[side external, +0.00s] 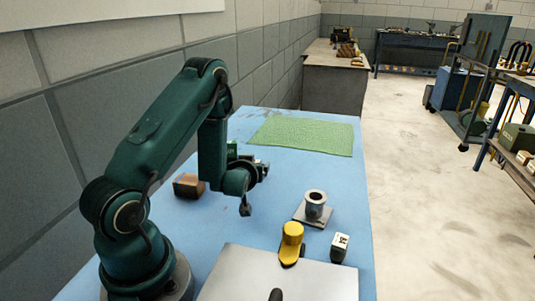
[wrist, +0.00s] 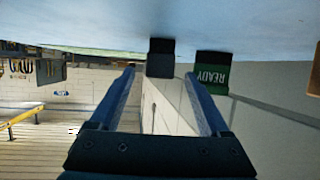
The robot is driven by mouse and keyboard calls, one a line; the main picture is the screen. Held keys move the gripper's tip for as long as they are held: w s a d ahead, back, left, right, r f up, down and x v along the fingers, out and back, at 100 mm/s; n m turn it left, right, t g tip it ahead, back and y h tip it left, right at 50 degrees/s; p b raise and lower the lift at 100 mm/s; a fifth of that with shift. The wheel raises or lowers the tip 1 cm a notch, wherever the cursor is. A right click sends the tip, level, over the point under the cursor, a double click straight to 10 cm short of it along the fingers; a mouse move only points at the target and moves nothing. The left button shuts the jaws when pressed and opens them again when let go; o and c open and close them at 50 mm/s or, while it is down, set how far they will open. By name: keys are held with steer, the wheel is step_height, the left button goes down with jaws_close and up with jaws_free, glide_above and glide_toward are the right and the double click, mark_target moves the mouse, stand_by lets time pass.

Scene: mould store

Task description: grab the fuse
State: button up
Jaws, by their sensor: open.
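I cannot tell for sure which thing is the fuse. In the wrist view, which is upside down, a small dark block (wrist: 160,57) stands on the table ahead, between the lines of my fingers. My gripper (wrist: 158,78) is open with nothing between its fingers. In the side view my gripper (side external: 262,170) is low over the blue table, and its fingers are hard to make out.
A green block marked READY (wrist: 212,75) stands beside the dark block. A brown block (side external: 188,185) lies near the wall. A metal cylinder on a plate (side external: 315,207), a yellow piece (side external: 291,243) and a grey plate (side external: 280,276) lie nearer. A green mat (side external: 303,136) lies beyond.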

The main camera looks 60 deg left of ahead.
steer(key=shift+x, duration=1.5)
jaws_close()
